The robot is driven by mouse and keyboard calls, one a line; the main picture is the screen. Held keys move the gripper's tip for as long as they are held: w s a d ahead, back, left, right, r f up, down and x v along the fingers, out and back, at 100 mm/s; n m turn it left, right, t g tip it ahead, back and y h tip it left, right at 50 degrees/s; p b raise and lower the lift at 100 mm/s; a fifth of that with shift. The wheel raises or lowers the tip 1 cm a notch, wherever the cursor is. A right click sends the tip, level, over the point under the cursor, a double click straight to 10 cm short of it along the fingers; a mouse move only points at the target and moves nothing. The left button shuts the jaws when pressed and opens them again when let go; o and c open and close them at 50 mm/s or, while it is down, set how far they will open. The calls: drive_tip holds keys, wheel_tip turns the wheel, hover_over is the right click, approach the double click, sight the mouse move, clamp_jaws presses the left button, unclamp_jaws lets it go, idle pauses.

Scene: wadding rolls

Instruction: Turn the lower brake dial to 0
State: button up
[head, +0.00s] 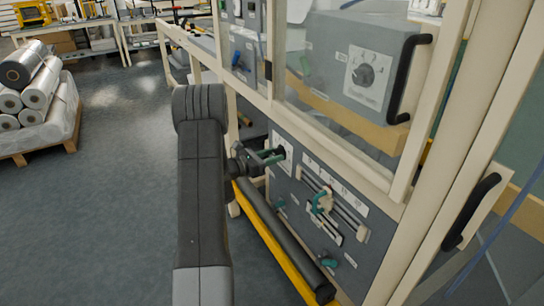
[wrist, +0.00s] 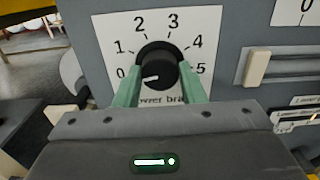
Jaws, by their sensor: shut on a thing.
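The lower brake dial (wrist: 157,62) is a round black knob on a white plate (wrist: 198,28) numbered 0 to 5. The label under it is partly hidden and reads "ower bra". The knob's white pointer mark lies at its lower left and points left, close to the 0. My gripper (wrist: 158,88) has its two green fingers on either side of the knob, shut on it. In the head view my gripper (head: 272,155) reaches the grey panel from the left, and the dial there is mostly hidden behind the fingers.
The grey panel (head: 290,196) also carries sliders (head: 322,202) to the right of the dial. A dark roller (head: 285,240) and a yellow bar run below. Another dial (head: 366,74) sits on a box behind the window. Wrapped rolls (head: 40,90) lie on a pallet at left; floor between is clear.

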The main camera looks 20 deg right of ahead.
drive_tip(key=o, duration=1)
drive_tip(key=a, duration=0.9)
drive_tip(key=s+a, duration=0.1)
drive_tip(key=a, duration=0.4)
drive_tip(key=shift+d, duration=0.15)
drive_tip(key=d, duration=0.9)
drive_tip(key=w+d, duration=0.1)
drive_tip(key=d, duration=0.3)
drive_tip(key=shift+d, duration=0.35)
drive_tip(key=shift+a, duration=0.15)
